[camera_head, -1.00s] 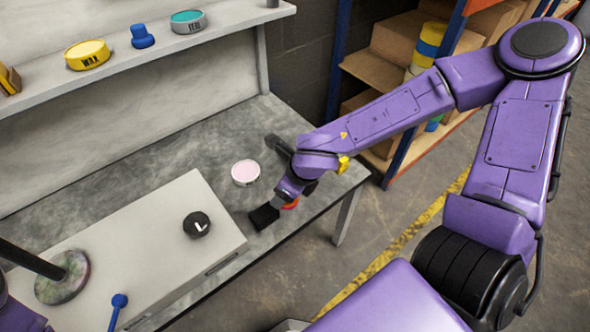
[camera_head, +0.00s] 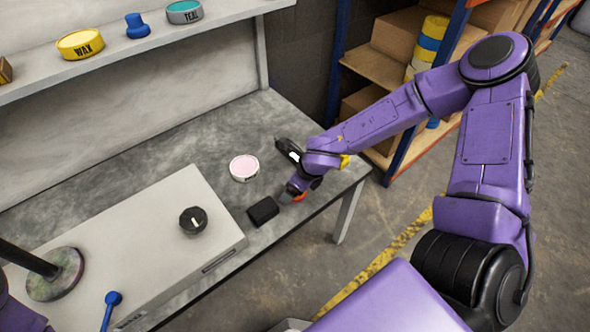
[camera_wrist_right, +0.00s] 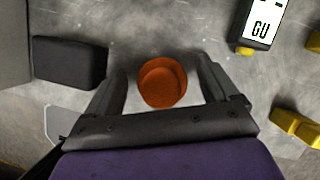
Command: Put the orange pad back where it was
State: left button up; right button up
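The orange pad (camera_wrist_right: 162,82) is a small round disc with a raised rim on the grey bench top. In the wrist view it sits between the fingers of my right gripper (camera_wrist_right: 162,85). The fingers are open, with a gap on each side of the pad. In the head view only a sliver of the orange pad (camera_head: 300,197) shows below my right gripper (camera_head: 290,192). A black block (camera_head: 263,210) lies just left of the gripper; it also shows in the wrist view (camera_wrist_right: 70,62). My left gripper is not in view.
A pink-topped tin (camera_head: 244,168) and a black device with a white label (camera_head: 290,151) stand behind the gripper. A pale box with a black knob (camera_head: 193,221) is at left. The shelf above holds a yellow WAX tin (camera_head: 80,45) and a TEAL tin (camera_head: 184,12).

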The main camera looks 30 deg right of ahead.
jog(key=shift+r, duration=0.1)
jog(key=p+v, duration=0.6)
jog(key=v, duration=0.6)
jog(key=s+d+f+n+g+h, duration=0.2)
jog(key=s+d+f+n+h, duration=0.5)
jog(key=s+f+n, duration=0.45)
jog(key=s+a+f+n+t+y, duration=0.1)
jog(key=s+a+f+n, duration=0.5)
jog(key=n, duration=0.6)
jog(key=s, duration=0.2)
jog(key=shift+s+a+y, duration=0.15)
jog(key=shift+s+y, duration=0.1)
jog(key=shift+y, duration=0.05)
